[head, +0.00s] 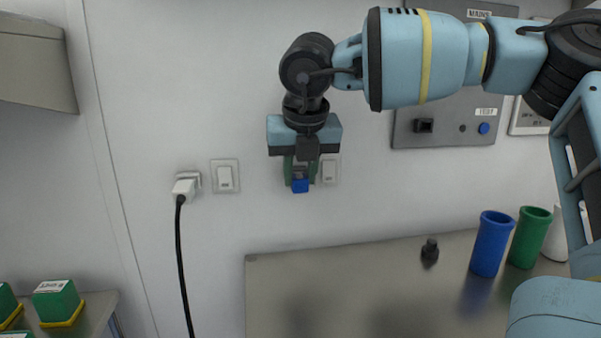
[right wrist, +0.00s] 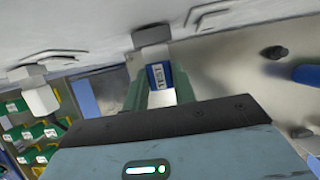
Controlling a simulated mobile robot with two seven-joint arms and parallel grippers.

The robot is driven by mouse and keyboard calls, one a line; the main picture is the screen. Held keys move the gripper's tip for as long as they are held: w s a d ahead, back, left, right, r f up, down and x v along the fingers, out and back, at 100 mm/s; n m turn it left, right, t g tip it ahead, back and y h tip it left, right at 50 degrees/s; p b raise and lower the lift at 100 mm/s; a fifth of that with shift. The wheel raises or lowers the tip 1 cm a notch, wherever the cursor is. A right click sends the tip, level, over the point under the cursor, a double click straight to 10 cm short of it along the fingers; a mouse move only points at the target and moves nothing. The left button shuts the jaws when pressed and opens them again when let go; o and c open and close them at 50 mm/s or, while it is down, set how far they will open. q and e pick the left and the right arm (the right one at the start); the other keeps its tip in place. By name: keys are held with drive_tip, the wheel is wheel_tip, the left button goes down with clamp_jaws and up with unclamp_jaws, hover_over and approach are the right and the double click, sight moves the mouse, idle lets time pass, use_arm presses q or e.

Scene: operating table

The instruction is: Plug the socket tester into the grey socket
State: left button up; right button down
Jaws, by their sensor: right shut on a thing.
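My right gripper (head: 301,172) is up against the wall with its fingers pointing at it. It is shut on the blue socket tester (head: 300,186). In the right wrist view the tester (right wrist: 160,75) sits between the two green fingers (right wrist: 159,93), with a label on its face. The grey socket (right wrist: 152,35) is on the wall directly in front of the tester. In the head view the gripper hides this socket. The tester's front is at or very near the socket; I cannot tell whether its pins are in. My left gripper is not in view.
A white plug (head: 184,189) with a black cable fills a socket to the left. Wall switches (head: 225,177) (head: 329,172) flank the gripper. A grey panel (head: 445,120) is at upper right. Below, a table (head: 345,290) holds a small black object (head: 430,252) and blue and green cups (head: 490,245) (head: 529,238).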

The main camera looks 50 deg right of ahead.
drive_tip(key=shift+w+d, duration=0.2)
drive_tip(key=c, duration=1.1)
unclamp_jaws()
drive_tip(key=shift+o, duration=0.2)
drive_tip(key=v, duration=0.3)
drive_tip(key=shift+r, duration=0.25)
use_arm(q)
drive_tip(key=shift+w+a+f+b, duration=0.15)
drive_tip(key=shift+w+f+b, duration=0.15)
drive_tip(key=shift+b, duration=0.15)
use_arm(e)
drive_tip(key=s+a, duration=0.7)
drive_tip(key=s, duration=0.2)
drive_tip(key=shift+a+f, duration=0.3)
drive_tip(key=shift+a, duration=0.05)
drive_tip(key=shift+s, duration=0.1)
